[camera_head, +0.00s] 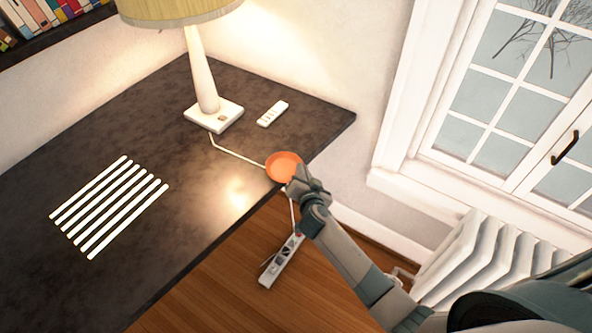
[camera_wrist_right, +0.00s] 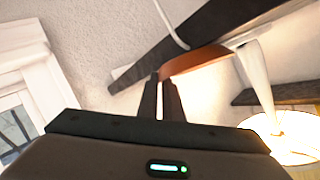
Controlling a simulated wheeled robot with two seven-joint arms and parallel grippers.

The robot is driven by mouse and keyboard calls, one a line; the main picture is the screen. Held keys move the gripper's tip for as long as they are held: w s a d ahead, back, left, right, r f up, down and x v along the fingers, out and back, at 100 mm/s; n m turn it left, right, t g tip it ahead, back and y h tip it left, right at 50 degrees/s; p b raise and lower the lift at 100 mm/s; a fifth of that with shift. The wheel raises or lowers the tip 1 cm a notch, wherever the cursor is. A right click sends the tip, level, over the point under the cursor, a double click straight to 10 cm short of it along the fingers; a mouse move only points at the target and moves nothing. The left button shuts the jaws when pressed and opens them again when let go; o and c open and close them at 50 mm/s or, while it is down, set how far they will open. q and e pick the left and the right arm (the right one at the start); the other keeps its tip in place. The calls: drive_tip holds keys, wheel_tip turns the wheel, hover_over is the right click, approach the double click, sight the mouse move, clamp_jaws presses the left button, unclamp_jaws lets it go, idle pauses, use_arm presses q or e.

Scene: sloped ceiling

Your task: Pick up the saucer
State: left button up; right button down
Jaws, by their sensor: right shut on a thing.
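The orange saucer (camera_head: 283,166) is at the right front edge of the dark table (camera_head: 150,120) in the head view. My right gripper (camera_head: 293,186) reaches in from the lower right and is shut on the saucer's near rim. In the right wrist view the fingers (camera_wrist_right: 170,95) are close together at the saucer's edge (camera_wrist_right: 195,62). I cannot tell whether the saucer touches the table or is just above it. My left gripper is not in view.
A lamp (camera_head: 203,85) and a white remote-like object (camera_head: 272,114) stand behind the saucer. A white cord (camera_head: 238,153) runs to the saucer's side. Bright white strips (camera_head: 110,205) lie at left. A power strip (camera_head: 281,262) is on the floor, and a radiator (camera_head: 490,262) stands at right.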

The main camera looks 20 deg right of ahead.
drive_tip(key=s+d+r+b, duration=0.3)
drive_tip(key=s+d+r, duration=0.2)
drive_tip(key=s+r, duration=0.5)
drive_tip(key=shift+s+d+r, duration=0.15)
drive_tip(key=shift+d+r, duration=0.1)
drive_tip(key=shift+r, duration=0.2)
idle(0.6)
drive_tip(key=s+a+r+n+y+b, duration=0.1)
drive_tip(key=s+a+r+n+y, duration=0.1)
drive_tip(key=a+r, duration=0.6)
wheel_tip(320, 180, up, 4)
drive_tip(key=shift+a+r+y+b, duration=0.25)
drive_tip(key=shift+a+y+b, duration=0.1)
drive_tip(key=shift+y+b, duration=0.05)
drive_tip(key=shift+a, duration=0.1)
idle(0.7)
